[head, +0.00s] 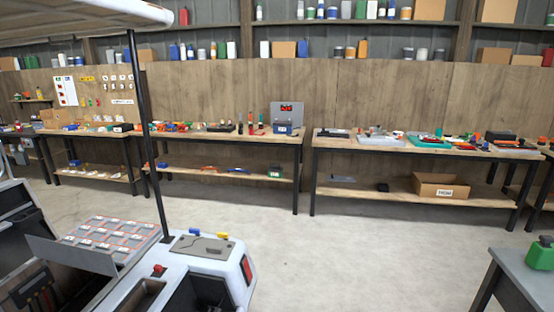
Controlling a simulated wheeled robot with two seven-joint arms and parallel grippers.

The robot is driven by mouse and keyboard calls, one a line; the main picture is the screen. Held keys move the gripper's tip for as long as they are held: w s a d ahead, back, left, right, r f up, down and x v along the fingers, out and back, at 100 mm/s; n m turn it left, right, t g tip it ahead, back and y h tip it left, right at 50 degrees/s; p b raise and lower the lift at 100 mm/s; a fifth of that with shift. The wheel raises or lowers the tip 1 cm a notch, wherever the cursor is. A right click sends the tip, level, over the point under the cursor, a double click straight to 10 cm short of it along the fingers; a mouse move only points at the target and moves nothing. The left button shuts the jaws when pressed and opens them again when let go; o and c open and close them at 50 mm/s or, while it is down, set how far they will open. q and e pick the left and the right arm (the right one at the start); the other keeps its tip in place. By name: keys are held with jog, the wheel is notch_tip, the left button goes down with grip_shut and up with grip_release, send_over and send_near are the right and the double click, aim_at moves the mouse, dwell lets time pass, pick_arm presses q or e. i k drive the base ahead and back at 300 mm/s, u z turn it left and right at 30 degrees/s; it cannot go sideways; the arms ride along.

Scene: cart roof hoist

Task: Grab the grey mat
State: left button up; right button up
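A flat grey piece that looks like the grey mat (202,248) lies on the white rear corner of the cart (190,268), in the lower left of the head view. A small blue item (195,232) and a small yellow item (222,237) sit at its far edge. I cannot tell whether they rest on it or beside it. Neither of my grippers is in view.
A black post (148,140) rises from the cart to a pale roof (80,18). A tray of grey compartments (106,240) is left of the post. Workbenches (310,150) line the wall. A grey table (520,270) stands at lower right. The floor between is clear.

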aim_at(216, 248)
jog(key=z, duration=0.45)
jog(key=i, duration=1.8)
jog(key=u, duration=0.55)
